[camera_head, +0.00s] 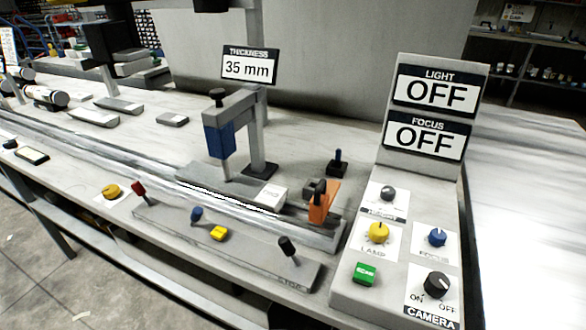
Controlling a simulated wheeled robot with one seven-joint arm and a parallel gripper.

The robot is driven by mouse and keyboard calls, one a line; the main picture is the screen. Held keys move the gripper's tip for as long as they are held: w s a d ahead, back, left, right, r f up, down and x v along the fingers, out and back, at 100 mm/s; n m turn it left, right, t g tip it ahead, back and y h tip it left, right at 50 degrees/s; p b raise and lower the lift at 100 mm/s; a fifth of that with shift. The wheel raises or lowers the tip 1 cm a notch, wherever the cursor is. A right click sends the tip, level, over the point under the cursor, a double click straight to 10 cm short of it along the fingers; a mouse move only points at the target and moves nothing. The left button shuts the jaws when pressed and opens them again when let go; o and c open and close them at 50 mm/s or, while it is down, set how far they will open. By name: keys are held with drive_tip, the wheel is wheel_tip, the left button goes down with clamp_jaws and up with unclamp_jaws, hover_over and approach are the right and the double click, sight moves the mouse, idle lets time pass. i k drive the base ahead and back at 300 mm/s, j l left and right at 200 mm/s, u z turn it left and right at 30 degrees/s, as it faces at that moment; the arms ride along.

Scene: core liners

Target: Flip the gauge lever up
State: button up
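The thickness gauge (219,138) is a grey stand with a blue body and a thin probe pointing down to the rail. Its sign (250,67) reads "THICKNESS 35 mm". A small black lever (337,158) on a black base stands upright to the right of the gauge. A red-tipped lever (139,189), a blue-tipped lever (196,214) and a black-tipped lever (287,246) rise from the front strip of the bench. No label shows clearly which one is the gauge lever. My gripper is not in view.
A control panel (399,180) stands at the right with signs reading LIGHT OFF and FOCUS OFF, several knobs and a green button (365,273). An orange block (322,203) sits at the rail's right end. Bench space behind the gauge is fairly clear.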

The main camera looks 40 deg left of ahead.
sight(197, 211)
drive_tip(key=i+u, duration=0.1)
drive_tip(key=u, duration=0.35)
drive_tip(key=i+u, duration=0.1)
drive_tip(key=u, duration=0.3)
drive_tip(key=l+u, duration=0.1)
drive_tip(key=u, duration=0.35)
drive_tip(key=i+l+u, duration=0.15)
drive_tip(key=u, duration=0.3)
